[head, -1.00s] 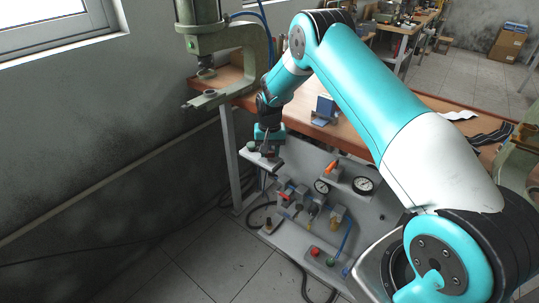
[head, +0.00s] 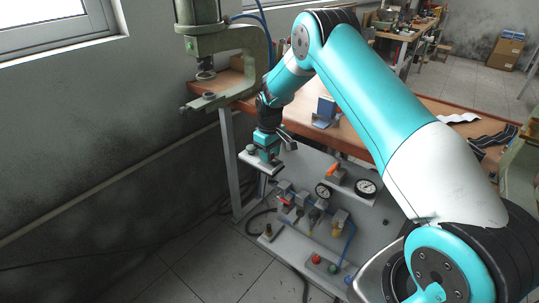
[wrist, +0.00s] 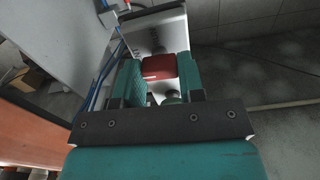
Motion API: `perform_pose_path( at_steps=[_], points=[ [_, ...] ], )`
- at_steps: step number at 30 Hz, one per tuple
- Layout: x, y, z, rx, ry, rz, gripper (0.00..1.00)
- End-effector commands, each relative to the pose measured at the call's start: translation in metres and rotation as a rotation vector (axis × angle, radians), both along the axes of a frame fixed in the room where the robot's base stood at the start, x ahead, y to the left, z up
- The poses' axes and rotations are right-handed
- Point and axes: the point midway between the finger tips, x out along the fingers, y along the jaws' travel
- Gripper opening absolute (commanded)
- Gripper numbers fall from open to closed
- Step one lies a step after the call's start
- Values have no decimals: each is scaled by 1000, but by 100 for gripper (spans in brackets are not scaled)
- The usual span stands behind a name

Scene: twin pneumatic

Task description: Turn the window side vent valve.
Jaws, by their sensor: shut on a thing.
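My gripper (wrist: 159,80) has its two teal fingers on either side of a red handle (wrist: 158,67) in the wrist view. The fingers are shut on this handle, which I take to be that of the window side vent valve. A grey plate lies behind the handle there. In the head view my gripper (head: 265,158) points down over a small grey shelf (head: 247,157) at the window-side end of the pneumatic panel. The handle is hidden there by the gripper.
The panel carries two round gauges (head: 366,186), an orange lever (head: 332,170) and several small fittings. A box with red and green buttons (head: 324,263) sits below. A green press (head: 245,45) stands on the wooden bench (head: 350,137). Open floor (head: 200,270) lies in front.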

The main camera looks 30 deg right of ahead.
Motion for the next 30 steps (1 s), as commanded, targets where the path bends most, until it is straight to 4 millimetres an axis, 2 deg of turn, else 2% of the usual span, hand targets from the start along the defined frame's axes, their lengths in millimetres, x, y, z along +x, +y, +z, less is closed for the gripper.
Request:
perform_pose_path(
  at_steps=[9,21,22,25,30],
  points=[
    [0,0,0,0,2,72,12],
    [0,0,0,0,2,78,12],
    [0,0,0,0,2,78,38],
    [0,0,0,-1,2,78,61],
    [0,0,0,0,1,77,62]
  ],
)
